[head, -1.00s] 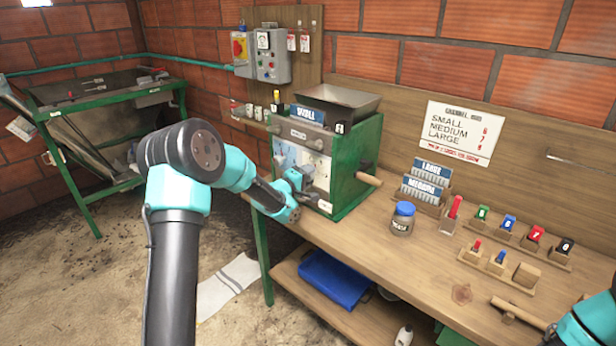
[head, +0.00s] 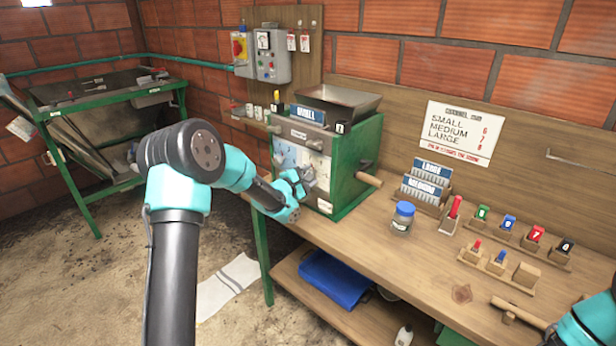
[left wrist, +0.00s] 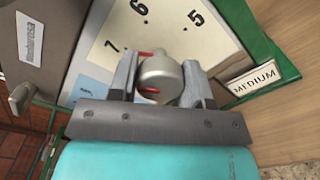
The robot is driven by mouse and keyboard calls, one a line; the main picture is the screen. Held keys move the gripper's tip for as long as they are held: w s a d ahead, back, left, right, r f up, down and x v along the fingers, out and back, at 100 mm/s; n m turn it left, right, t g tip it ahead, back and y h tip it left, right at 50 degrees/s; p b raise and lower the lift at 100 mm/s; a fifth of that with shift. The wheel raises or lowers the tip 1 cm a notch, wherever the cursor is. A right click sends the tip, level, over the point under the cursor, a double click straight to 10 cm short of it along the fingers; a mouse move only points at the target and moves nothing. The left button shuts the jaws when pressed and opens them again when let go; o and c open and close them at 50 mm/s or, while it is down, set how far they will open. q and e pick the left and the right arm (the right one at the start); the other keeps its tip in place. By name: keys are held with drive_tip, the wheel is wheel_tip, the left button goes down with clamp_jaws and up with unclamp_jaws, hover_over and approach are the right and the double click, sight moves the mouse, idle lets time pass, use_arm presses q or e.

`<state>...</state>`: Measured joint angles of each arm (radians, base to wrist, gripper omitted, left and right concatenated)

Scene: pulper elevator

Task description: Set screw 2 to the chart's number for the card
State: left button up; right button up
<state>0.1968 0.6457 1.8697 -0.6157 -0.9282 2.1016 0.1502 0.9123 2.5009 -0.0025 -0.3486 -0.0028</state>
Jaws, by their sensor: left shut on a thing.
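The green pulper (head: 352,165) stands on the bench with a blue-and-white SMALL card (head: 308,113) on top. My left gripper (head: 303,183) is at its front panel. In the left wrist view its fingers (left wrist: 163,88) are shut on the round grey screw knob (left wrist: 160,72). The knob has red marks and sits on a pale dial plate (left wrist: 165,25) numbered 5, 6 and 7. I cannot tell exactly which number it points to. A MEDIUM label (left wrist: 254,83) is beside the plate. The chart (head: 459,131) lists SMALL, MEDIUM and LARGE; its digits are small.
Blue LARGE and MEDIUM cards (head: 428,178) stand in a wooden rack. A blue-lidded jar (head: 403,216) and numbered coloured tags (head: 509,225) sit on the bench. A wooden handle (head: 369,179) sticks out from the pulper. Part of my right arm shows at the lower right.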

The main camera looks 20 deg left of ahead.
idle(0.3)
use_arm(q)
drive_tip(key=o, duration=0.9)
drive_tip(key=v, duration=1.7)
drive_tip(key=shift+s, duration=0.2)
drive_tip(key=shift+a+f, duration=0.1)
drive_tip(key=s+d+f+m+g, duration=0.2)
drive_tip(key=d+f+m+g, duration=0.1)
drive_tip(key=f, duration=0.4)
drive_tip(key=s+d+f+m+g+y, duration=0.1)
drive_tip(key=s+d+f+m+g, duration=0.15)
drive_tip(key=f, duration=0.55)
drive_tip(key=s+d+f+m+g, duration=0.2)
drive_tip(key=d+f+m+g, duration=0.15)
drive_tip(key=f, duration=0.35)
drive_tip(key=s+d+f+m+g, duration=0.3)
drive_tip(key=s+f, duration=0.3)
drive_tip(key=s, duration=0.3)
drive_tip(key=s+d+f+m+g, duration=0.4)
drive_tip(key=s+d+f+m, duration=0.2)
drive_tip(key=s, duration=0.2)
drive_tip(key=shift+s+f+m, duration=0.2)
drive_tip(key=shift+s+m, duration=0.1)
drive_tip(key=shift+s, duration=0.1)
